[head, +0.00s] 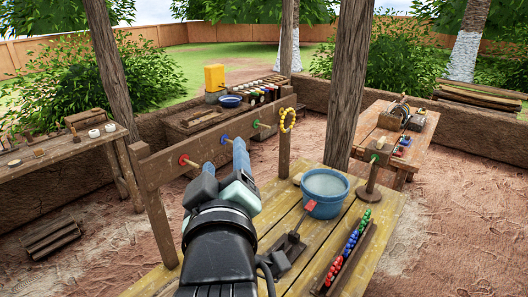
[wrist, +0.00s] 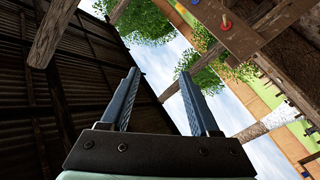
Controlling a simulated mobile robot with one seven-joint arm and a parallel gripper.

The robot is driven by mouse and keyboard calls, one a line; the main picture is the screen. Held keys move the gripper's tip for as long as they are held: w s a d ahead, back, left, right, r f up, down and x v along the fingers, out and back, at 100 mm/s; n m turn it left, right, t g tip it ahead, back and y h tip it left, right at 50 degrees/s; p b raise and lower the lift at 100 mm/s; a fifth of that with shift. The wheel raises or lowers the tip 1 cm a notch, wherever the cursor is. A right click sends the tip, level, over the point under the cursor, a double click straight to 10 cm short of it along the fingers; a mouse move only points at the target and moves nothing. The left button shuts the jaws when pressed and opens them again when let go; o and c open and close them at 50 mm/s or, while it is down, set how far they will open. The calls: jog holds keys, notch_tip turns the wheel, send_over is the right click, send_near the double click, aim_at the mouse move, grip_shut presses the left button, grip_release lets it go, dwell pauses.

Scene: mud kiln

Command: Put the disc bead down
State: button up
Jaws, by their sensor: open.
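My gripper (head: 225,158) is raised in front of the wooden peg rail (head: 163,146). In the wrist view my gripper (wrist: 159,74) has its two blue fingers apart, with nothing between them. No bead that I can surely call the disc bead shows. The rail bears pegs with a red disc (head: 184,160), a blue disc (head: 224,138) and a green disc (head: 256,123) around them. The red disc also shows at the top of the wrist view (wrist: 226,23). I cannot tell whether these are beads or peg bases.
The yellow plank table (head: 290,215) below holds a blue bucket (head: 325,205), a wooden stand (head: 370,190) and a rack of red, green and blue beads (head: 350,248). Thick posts stand nearby.

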jog(key=s+d+r+m+t, duration=0.2)
jog(key=s+r+m+t, duration=0.1)
jog(key=r, duration=0.5)
jog(key=s+d+r+m+t+h, duration=0.1)
jog(key=s+d+r+m+t, duration=0.1)
jog(key=s+r, duration=0.4)
jog(key=s+d+r+m+t+h, duration=0.1)
jog(key=s+r+m+t, duration=0.3)
jog(key=r, duration=0.5)
jog(key=shift+s+d+r+t, duration=0.2)
jog(key=shift+d+r+t, duration=0.2)
